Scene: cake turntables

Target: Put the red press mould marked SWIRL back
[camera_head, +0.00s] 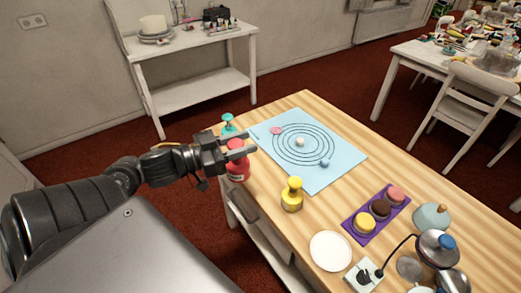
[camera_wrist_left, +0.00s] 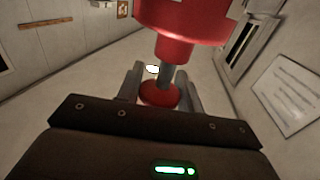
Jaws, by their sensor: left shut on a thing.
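The red press mould (camera_head: 238,172) is at the near left end of the wooden table, between the teal and yellow moulds in the head view. My left gripper (camera_head: 241,148) is shut on it near its top. In the left wrist view, the red mould (camera_wrist_left: 185,25) fills the top, its grey stem between the fingers (camera_wrist_left: 163,82) and its round red knob below them. I cannot read a SWIRL mark, nor tell whether the mould touches the table. A teal mould (camera_head: 228,125) stands behind it and a yellow mould (camera_head: 291,196) to its right. My right gripper is not in view.
A light blue mat (camera_head: 343,153) with printed rings holds a pink disc, a pale ball and a small blue piece. A purple tray (camera_head: 359,233) of cakes, a white plate (camera_head: 330,251), a power strip (camera_head: 362,276) and pots crowd the right. Bare wood lies around the yellow mould.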

